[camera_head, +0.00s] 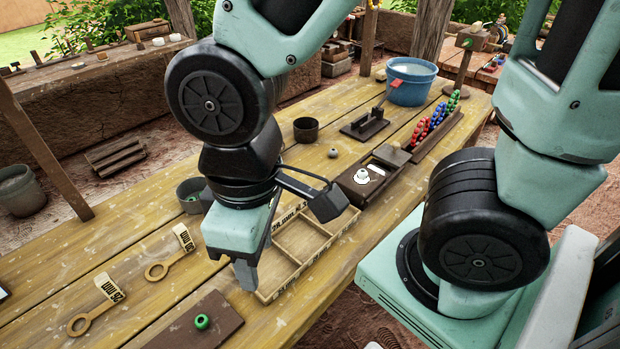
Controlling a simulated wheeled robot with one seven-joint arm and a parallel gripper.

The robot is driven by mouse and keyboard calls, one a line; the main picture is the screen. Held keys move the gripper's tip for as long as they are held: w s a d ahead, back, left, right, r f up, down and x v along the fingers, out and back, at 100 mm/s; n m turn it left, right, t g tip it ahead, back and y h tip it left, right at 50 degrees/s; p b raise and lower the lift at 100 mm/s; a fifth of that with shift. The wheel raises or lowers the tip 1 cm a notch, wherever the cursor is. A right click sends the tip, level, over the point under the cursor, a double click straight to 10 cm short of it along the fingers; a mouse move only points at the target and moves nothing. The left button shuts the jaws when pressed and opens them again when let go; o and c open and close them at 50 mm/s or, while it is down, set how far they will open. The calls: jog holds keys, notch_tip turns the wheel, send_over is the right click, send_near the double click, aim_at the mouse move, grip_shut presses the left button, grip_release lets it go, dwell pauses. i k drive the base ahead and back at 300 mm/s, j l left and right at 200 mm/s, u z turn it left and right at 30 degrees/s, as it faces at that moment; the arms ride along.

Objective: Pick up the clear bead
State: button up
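A small whitish, rounded thing (362,175) rests on a dark wooden block, right of my gripper. A small grey ball (333,152) lies on the bare table behind the gripper. I cannot tell whether either is the clear bead. A green bead (202,322) lies on a brown board at the front.
A dark cup (306,130), a grey cup (190,195) and a blue bucket (411,82) stand on the table (150,220). Red, blue and green beads (437,117) stand along a rack at right. Two wooden gauge tags (103,291) (182,238) lie at left.

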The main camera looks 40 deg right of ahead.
aim_at(362, 174)
jog(key=z, duration=1.05)
